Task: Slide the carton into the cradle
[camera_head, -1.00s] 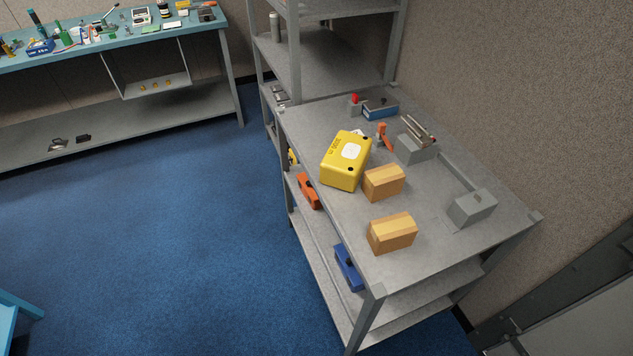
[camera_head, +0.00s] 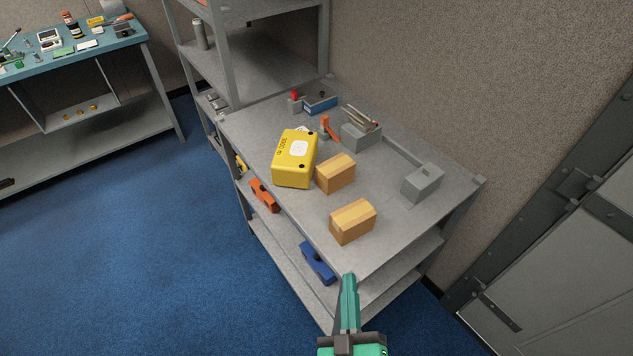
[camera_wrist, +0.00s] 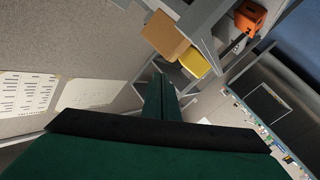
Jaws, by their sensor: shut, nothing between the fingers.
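Two tan cartons stand on the grey console top in the head view: a near carton (camera_head: 353,221) by the front edge and a far carton (camera_head: 335,174) behind it. I cannot tell which one the task means. A grey block (camera_head: 422,183) at the right and a low rail (camera_head: 403,153) run towards another grey block (camera_head: 360,136); these may be the cradle, but I cannot be sure. My gripper (camera_head: 348,278) is shut and empty, in front of the console's near corner, apart from both cartons. In the wrist view, my gripper (camera_wrist: 160,78) points towards a tan carton (camera_wrist: 166,37).
A yellow case (camera_head: 294,160) stands left of the far carton. A red-topped item (camera_head: 294,100), a blue-fronted tray (camera_head: 321,105) and an orange lever (camera_head: 326,126) sit at the back. Orange (camera_head: 264,195) and blue (camera_head: 318,262) items lie on the shelf below. A wall bounds the right.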

